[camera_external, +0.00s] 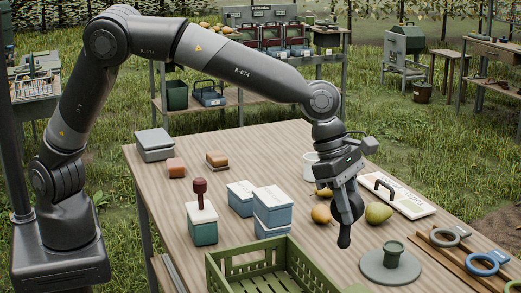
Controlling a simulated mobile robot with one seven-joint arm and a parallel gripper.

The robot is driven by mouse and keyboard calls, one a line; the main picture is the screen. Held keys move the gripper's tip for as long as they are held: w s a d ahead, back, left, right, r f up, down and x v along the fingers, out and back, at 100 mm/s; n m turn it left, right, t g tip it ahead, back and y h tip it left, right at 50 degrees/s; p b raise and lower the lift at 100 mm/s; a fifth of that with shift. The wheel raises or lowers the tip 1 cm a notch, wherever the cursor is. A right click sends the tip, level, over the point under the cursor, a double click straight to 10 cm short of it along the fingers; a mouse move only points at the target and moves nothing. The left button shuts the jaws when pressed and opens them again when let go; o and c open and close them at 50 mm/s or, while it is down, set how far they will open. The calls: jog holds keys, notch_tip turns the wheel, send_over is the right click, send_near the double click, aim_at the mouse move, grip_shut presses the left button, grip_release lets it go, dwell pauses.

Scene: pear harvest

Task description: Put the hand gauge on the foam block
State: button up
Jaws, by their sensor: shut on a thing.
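My gripper (346,202) is over the right half of the wooden table, pointing down. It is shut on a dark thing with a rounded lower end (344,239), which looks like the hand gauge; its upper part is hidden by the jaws. The held thing appears above the tabletop, close to the pears. A grey block with a paler top (155,142) lies at the table's far left corner and may be the foam block; I cannot tell for sure.
Pears (379,213) lie beside my gripper. A green crate (262,275) stands at the front. Blue-and-white boxes (272,208), a dark red stamp-like tool (200,193) and brown blocks (176,167) stand left of my gripper.

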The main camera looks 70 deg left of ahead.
jog(key=s+d+m, duration=0.1)
jog(key=s+d, duration=0.6)
jog(key=s, duration=0.1)
jog(key=shift+w+a+f, duration=0.65)
jog(key=shift+w+f, duration=1.1)
jog(key=shift+w, duration=0.05)
jog(key=shift+w+a+f, duration=0.6)
jog(key=shift+w+f, duration=1.1)
jog(key=shift+w, duration=0.15)
jog(key=shift+w+a+f, duration=0.65)
jog(key=shift+w+f, duration=1.1)
jog(key=shift+w, duration=0.05)
jog(key=shift+f, duration=0.1)
jog(key=o, duration=1.1)
jog(key=shift+c, duration=0.2)
